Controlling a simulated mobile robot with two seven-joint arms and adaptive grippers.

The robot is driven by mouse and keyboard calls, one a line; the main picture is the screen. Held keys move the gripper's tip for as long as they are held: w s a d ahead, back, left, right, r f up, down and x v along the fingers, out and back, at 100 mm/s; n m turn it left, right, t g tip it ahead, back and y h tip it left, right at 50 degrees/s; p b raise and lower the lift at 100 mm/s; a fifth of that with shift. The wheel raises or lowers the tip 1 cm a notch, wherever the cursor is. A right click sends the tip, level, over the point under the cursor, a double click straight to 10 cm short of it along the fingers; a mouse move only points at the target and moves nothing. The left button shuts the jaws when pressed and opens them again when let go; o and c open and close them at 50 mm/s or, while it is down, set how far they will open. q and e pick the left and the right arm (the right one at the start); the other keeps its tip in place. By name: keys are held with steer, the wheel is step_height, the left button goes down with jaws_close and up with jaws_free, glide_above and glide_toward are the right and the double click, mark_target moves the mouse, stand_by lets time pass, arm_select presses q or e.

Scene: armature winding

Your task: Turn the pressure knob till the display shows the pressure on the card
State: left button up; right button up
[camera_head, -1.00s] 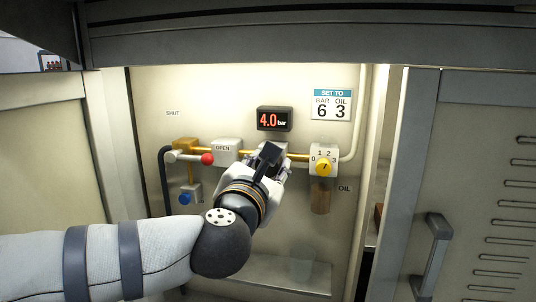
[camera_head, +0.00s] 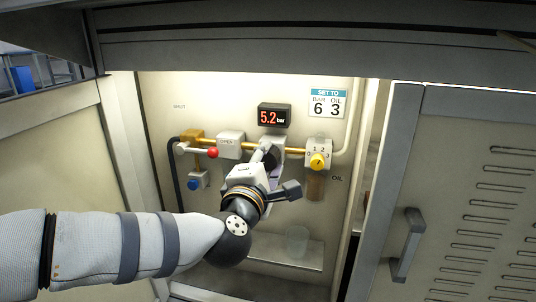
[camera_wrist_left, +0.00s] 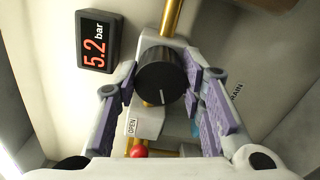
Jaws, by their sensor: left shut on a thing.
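The black pressure knob (camera_wrist_left: 162,78) with a white pointer line sits on a pale housing on the brass pipe. My left gripper (camera_head: 266,160) is shut on it, one purple-padded finger on each side in the left wrist view (camera_wrist_left: 160,96). In the head view the gripper mostly hides the knob. The display (camera_head: 274,116) above it reads 5.2 bar in red, and it also shows sideways in the left wrist view (camera_wrist_left: 98,42). The card (camera_head: 328,104) headed SET TO shows BAR 6 and OIL 3. My right gripper is not in view.
A yellow oil knob (camera_head: 317,161) is right of the gripper. A red-balled lever (camera_head: 212,153) and a blue knob (camera_head: 193,184) are on the left. A clear cup (camera_head: 298,238) stands on the shelf below. An open door (camera_head: 460,200) flanks the cabinet on the right.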

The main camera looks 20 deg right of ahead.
arm_select(q)
steer(key=shift+r+m, duration=0.15)
steer(key=shift+m, duration=0.45)
steer(key=shift+m+p, duration=0.3)
steer(key=shift+p, duration=0.05)
steer(key=o, duration=1.1)
steer(key=shift+o, duration=0.2)
steer(key=v, duration=0.7)
steer(key=shift+a, duration=0.15)
steer(key=shift+s, duration=0.2)
